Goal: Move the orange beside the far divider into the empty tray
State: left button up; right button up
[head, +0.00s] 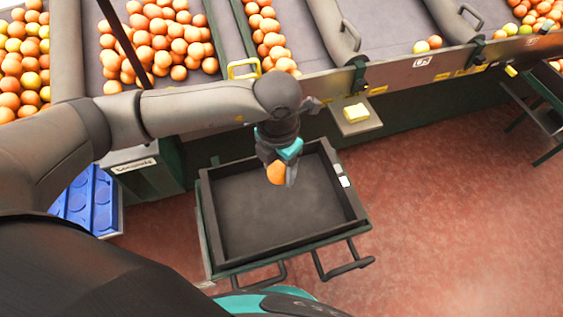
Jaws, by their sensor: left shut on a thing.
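My left gripper (286,168) is shut on an orange (276,173). The gripper points downward and holds the orange over the back part of the tray. The empty tray (215,233) is dark, with raised walls and a bare floor, and stands on a frame with handles at its front. The orange appears to be above the tray floor; its exact height cannot be told. The gripper's fingers partly cover the orange. My right gripper is not in view.
The sorting table's front edge (420,72) runs behind the tray, with several oranges (160,40) in lanes between dividers. Blue molded trays (90,203) are at the left. Red floor (450,200) is clear at the right.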

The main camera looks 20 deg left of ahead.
pick_arm(q)
jog(key=shift+w+d+r+n, duration=0.1)
jog(key=shift+n, duration=0.5)
jog(key=shift+w+d+r+n, duration=0.1)
jog(key=shift+n, duration=0.5)
jog(key=shift+f, duration=0.1)
notch_tip(320, 180, down, 10)
jog(key=b, duration=0.8)
